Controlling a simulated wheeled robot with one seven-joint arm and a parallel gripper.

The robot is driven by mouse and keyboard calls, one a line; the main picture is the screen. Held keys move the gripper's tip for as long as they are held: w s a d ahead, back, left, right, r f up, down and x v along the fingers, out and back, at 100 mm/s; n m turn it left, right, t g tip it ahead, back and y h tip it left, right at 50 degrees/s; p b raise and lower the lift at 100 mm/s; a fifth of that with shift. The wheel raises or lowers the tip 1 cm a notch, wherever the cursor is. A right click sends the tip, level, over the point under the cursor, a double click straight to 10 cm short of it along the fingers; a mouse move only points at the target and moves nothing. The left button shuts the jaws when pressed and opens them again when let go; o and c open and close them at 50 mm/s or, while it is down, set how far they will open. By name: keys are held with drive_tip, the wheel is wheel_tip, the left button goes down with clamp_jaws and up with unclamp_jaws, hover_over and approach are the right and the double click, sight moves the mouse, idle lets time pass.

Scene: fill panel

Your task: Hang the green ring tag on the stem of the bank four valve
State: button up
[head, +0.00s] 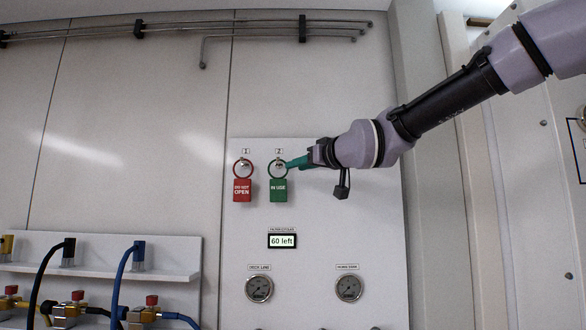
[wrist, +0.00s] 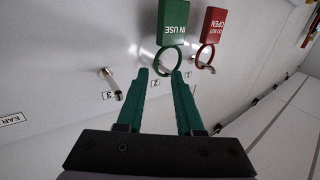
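The green ring tag (head: 278,188), reading IN USE, hangs by its ring on peg 2 of the white panel. In the wrist view the green tag (wrist: 174,24) appears upside down, with its ring (wrist: 167,63) at the fingertips. My gripper (wrist: 160,75) is open, its two teal fingers apart on either side of the ring's lower edge as pictured. I cannot tell whether they touch it. In the head view my gripper (head: 288,164) reaches the peg from the right. Valves with red knobs (head: 152,300) show at lower left; I cannot tell which is bank four.
A red DO NOT OPEN tag (head: 242,189) hangs close by on peg 1. Peg 3 (wrist: 110,82) is bare. A small display (head: 282,241) reads 60 left, above two gauges (head: 259,289).

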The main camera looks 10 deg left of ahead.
drive_tip(key=v, duration=0.6)
drive_tip(key=w+d+f+m+h, duration=0.1)
drive_tip(key=d+f+m+h, duration=0.3)
drive_tip(key=d, duration=0.5)
drive_tip(key=w+d+f+m+h, duration=0.1)
drive_tip(key=d+f+m+h, duration=0.15)
drive_tip(key=d+f, duration=0.5)
drive_tip(key=s+d+f+m+g+h, duration=0.2)
drive_tip(key=s+d+f, duration=0.4)
drive_tip(key=d, duration=0.3)
drive_tip(key=s+d+f+m+g+h, duration=0.2)
drive_tip(key=s+d+f+m+g, duration=0.1)
drive_tip(key=s+d+f+m, duration=0.2)
drive_tip(key=s+d+f, duration=0.2)
drive_tip(key=d, duration=0.2)
drive_tip(key=shift+d+f+h, duration=0.35)
drive_tip(key=o, duration=0.9)
drive_tip(key=shift+f, duration=0.15)
